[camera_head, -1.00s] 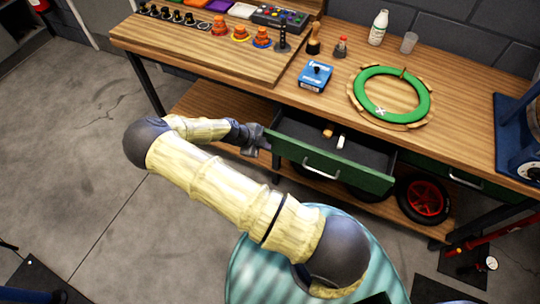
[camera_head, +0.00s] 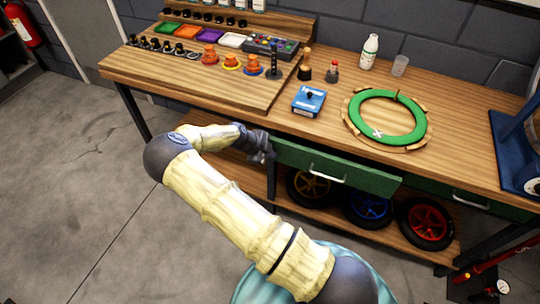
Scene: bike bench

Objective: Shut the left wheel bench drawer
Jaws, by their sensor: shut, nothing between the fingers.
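The left wheel bench drawer (camera_head: 345,172) has a green front with a pale bar handle (camera_head: 327,174). It sits under the wooden bench top, and its inside hardly shows now. Its front seems to stand a little out from the bench at its right end; the exact gap is hard to tell. My gripper (camera_head: 266,157) is shut and empty at the left end of the drawer front. It looks close to or touching that end; I cannot tell which.
A second green drawer (camera_head: 470,196) is to the right. Wheels with yellow, blue and red (camera_head: 427,222) rims lie on the lower shelf. A green ring (camera_head: 387,118), a blue box (camera_head: 309,101) and a bottle (camera_head: 369,52) stand on the bench top (camera_head: 460,130). Open floor (camera_head: 90,200) lies left.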

